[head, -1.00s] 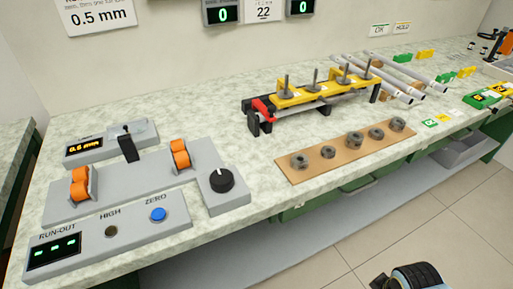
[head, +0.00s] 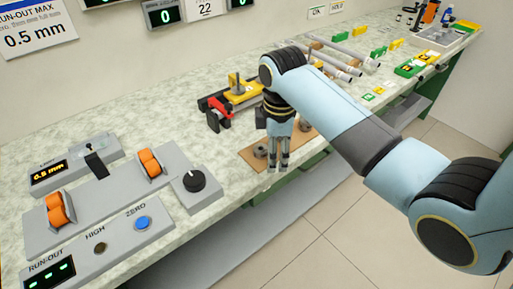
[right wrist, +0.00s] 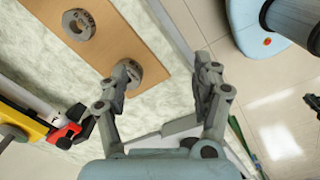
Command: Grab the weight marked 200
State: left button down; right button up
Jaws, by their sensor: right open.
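A wooden board (head: 246,157) on the bench carries grey slotted disc weights. One weight (head: 260,151) shows left of my right gripper (head: 278,166) in the head view, another (head: 305,125) behind it; the arm hides the others. In the right wrist view, one weight (right wrist: 78,24) has dark marks I cannot read for sure. Another weight (right wrist: 133,74) lies partly behind the left finger. My right gripper (right wrist: 167,66) is open and empty, pointing down over the front edge of the board. I cannot tell which weight is marked 200. My left gripper is not in view.
A yellow and red fixture (head: 220,112) stands behind the board. A grey run-out gauge station with a black knob (head: 194,181) is to the left. Metal rods (head: 335,60) lie farther back. The bench's front edge runs close to the board.

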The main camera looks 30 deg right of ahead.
jog(key=w+r+n, duration=0.4)
jog(key=w+r, duration=0.1)
jog(key=r, duration=0.2)
send_over(259, 147)
jog(key=s, duration=0.1)
jog(key=shift+g, duration=0.4)
jog(key=f, duration=0.5)
jog(key=shift+a, duration=0.2)
jog(key=f, duration=0.5)
jog(key=shift+w+f, duration=0.2)
jog(key=shift+f, duration=0.2)
jog(key=shift+c, duration=0.3)
grip_shut()
